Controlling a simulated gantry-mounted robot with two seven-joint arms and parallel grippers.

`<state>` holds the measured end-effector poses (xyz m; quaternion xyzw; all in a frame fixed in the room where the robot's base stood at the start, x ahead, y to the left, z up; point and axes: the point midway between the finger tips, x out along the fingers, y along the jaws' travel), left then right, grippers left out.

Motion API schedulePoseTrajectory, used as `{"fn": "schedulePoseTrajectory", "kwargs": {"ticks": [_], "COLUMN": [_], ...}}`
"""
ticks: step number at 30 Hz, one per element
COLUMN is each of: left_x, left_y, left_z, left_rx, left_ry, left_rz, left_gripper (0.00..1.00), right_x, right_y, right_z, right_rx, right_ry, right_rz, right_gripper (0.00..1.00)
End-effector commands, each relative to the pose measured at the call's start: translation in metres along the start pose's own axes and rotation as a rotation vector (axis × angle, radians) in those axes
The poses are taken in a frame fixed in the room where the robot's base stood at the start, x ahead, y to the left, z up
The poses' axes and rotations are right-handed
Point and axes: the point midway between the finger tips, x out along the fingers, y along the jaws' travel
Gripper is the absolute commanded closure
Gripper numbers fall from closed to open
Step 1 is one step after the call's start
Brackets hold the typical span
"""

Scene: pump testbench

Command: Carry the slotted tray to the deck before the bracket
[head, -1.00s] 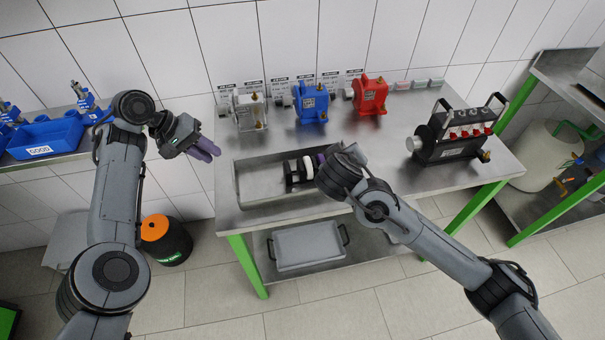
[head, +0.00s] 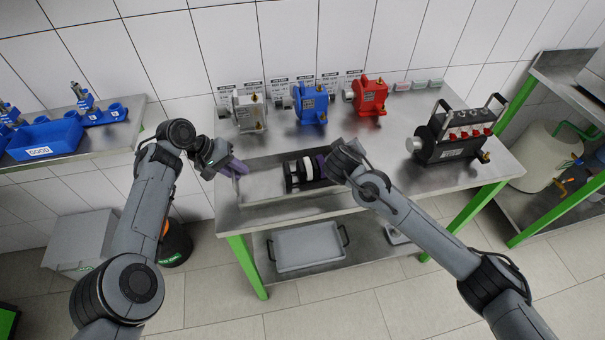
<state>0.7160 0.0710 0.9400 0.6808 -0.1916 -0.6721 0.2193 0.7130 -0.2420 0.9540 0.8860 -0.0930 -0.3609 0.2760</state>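A small black slotted tray (head: 290,177) holding upright white and dark discs lies in the shallow steel basin (head: 262,208) at the front left of the steel bench. My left gripper (head: 238,168), with purple fingers, is over the basin's left end, apart from the black tray. My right gripper (head: 322,164) is at the black tray's right side; my wrist hides most of its fingers, so contact and finger gap cannot be told. The left finger gap is too small to tell. I cannot make out which part is the bracket.
White (head: 249,112), blue (head: 311,104) and red (head: 370,96) pumps stand along the back. A large black unit (head: 452,137) with handles stands at the right. The bench top (head: 400,112) between is clear. A grey handled tray (head: 308,247) lies on the lower shelf.

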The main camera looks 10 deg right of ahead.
Motion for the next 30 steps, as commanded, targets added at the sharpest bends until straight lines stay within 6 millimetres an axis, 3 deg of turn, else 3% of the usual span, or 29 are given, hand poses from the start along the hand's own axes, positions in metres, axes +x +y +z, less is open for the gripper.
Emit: {"fn": "schedulePoseTrajectory", "kwargs": {"ticks": [12,16,17,30], "left_x": [0.0055,0.0054,0.0054,0.0051], "left_y": [-0.0004,-0.0004,-0.0004,-0.0007], "left_z": [0.0003,0.0002,0.0002,0.0001], "left_rx": [-0.001,-0.001,-0.001,-0.001], "left_ry": [0.000,0.000,0.000,0.000], "left_rz": [-0.001,-0.001,-0.001,-0.001], "left_gripper": [0.78,0.96,1.00,1.00], "right_x": [0.0050,0.0050,0.0050,0.0048], "right_y": [-0.0001,0.0000,0.0000,0.0001], "right_z": [-0.0002,-0.0002,-0.0002,-0.0001], "right_rx": [0.001,0.001,0.001,0.001], "right_ry": [0.001,0.001,0.001,0.001], "right_rz": [0.000,0.000,0.000,0.000], "right_gripper": [0.81,0.99,1.00,1.00]}}
